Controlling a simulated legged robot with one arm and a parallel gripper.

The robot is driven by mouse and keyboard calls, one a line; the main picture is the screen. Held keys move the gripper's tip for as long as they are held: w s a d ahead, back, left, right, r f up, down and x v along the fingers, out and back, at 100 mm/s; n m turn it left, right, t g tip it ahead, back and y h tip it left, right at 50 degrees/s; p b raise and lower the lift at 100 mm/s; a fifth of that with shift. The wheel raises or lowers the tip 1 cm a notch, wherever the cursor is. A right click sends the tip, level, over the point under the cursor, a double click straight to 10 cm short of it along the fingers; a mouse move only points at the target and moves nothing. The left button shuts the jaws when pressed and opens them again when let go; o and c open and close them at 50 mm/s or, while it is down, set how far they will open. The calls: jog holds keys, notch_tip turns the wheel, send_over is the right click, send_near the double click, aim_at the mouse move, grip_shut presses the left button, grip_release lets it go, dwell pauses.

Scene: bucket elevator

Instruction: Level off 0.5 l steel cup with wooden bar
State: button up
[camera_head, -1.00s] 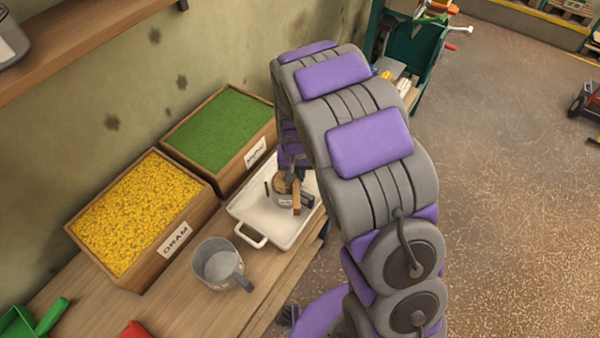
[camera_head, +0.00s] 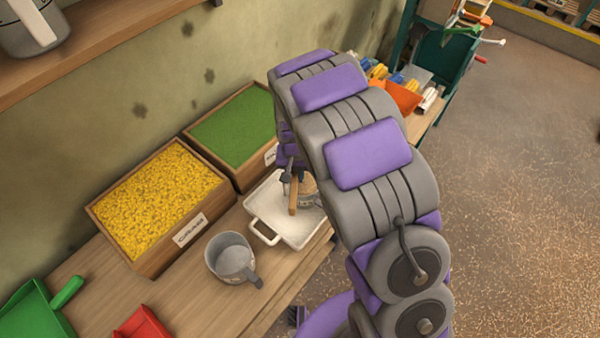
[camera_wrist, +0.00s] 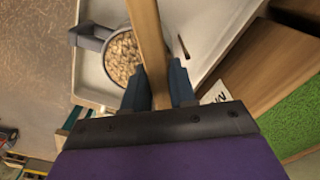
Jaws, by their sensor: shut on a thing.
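The steel cup (camera_head: 309,190) stands in the white tray (camera_head: 262,232), partly hidden by my arm. In the wrist view the cup (camera_wrist: 110,47) is full of pale tan pellets, and its handle points left. My gripper (camera_wrist: 158,85) is shut on the wooden bar (camera_wrist: 147,35). In the wrist view the bar crosses the right edge of the cup's mouth. In the head view the bar (camera_head: 292,197) is at the cup's left side. I cannot tell if the bar touches the rim.
A larger grey metal jug (camera_head: 231,258) stands on the wooden bench left of the tray. Bins of yellow grain (camera_head: 155,200) and green grain (camera_head: 235,130) stand against the wall. A green scoop (camera_head: 40,312) and a red scoop (camera_head: 142,325) lie at the front left.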

jog(key=a+r+p, duration=0.2)
jog(key=a+r, duration=0.2)
jog(key=shift+a+r+p, duration=0.2)
jog(key=shift+a+p, duration=0.1)
jog(key=shift+a, duration=0.1)
dwell(0.9)
jog(key=shift+w+r, duration=0.1)
